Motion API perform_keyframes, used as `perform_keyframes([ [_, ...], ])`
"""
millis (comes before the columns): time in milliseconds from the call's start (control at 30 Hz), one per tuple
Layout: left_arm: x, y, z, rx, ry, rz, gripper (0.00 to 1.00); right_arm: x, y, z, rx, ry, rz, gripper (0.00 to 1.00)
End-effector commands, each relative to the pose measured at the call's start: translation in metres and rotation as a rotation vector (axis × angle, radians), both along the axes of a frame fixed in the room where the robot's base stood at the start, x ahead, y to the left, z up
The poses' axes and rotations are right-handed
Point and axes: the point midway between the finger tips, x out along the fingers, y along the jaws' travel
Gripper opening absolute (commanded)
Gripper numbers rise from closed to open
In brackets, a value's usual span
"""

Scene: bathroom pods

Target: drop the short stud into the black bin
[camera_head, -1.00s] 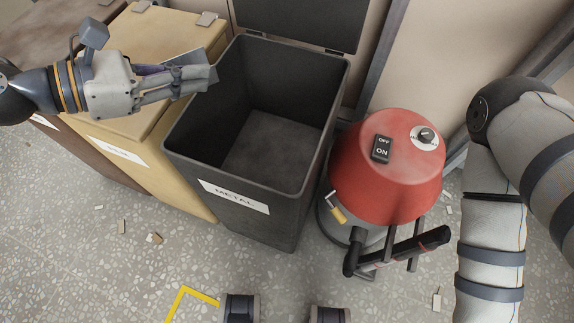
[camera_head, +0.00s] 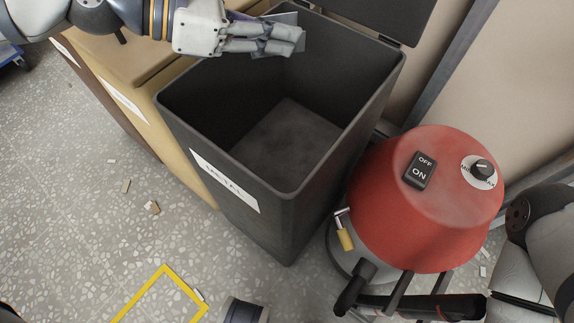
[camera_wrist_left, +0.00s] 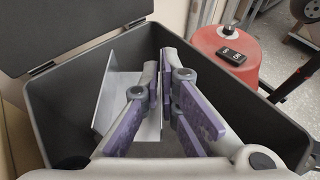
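The black bin (camera_head: 285,187) stands open in the head view, with a white label reading METAL on its front. My left gripper (camera_head: 300,38) reaches in from the left over the bin's back left part. It looks shut on the short stud (camera_head: 288,18), a grey metal channel piece, mostly hidden behind the fingers in the head view. In the left wrist view the stud (camera_wrist_left: 122,75) shows beside the purple-padded fingers (camera_wrist_left: 165,85), over the bin's opening (camera_wrist_left: 55,110). Its gripped edge is partly hidden. My right gripper is out of view.
A red vacuum (camera_head: 425,200) with an off/on switch stands close to the bin's right. A tan bin (camera_head: 130,55) adjoins its left side. The raised black lid (camera_head: 375,12) is behind the opening. Small scraps (camera_head: 151,207) and yellow tape (camera_head: 150,280) lie on the floor.

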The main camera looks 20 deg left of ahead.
Motion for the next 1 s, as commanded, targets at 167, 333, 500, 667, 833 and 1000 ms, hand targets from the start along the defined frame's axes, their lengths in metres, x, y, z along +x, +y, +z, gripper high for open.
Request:
perform_keyframes([
  [167,0.0,0.0,0.0,-0.001,-0.002,0.001,0.0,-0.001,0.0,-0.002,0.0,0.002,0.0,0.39],
  [333,0.0,0.0,0.0,-0.001,-0.003,0.0,0.16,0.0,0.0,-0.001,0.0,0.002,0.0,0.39],
  [500,0.0,0.0,0.0,0.0,-0.002,-0.001,0.28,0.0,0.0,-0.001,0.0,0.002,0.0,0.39],
  [667,0.0,0.0,0.0,0.0,-0.001,0.0,0.28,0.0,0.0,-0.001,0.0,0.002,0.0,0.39],
  [833,-0.011,0.021,0.01,-0.002,-0.005,0.006,0.28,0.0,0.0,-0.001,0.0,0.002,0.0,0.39],
  [1000,-0.033,0.059,0.029,-0.004,-0.007,0.007,0.28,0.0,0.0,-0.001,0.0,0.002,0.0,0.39],
])
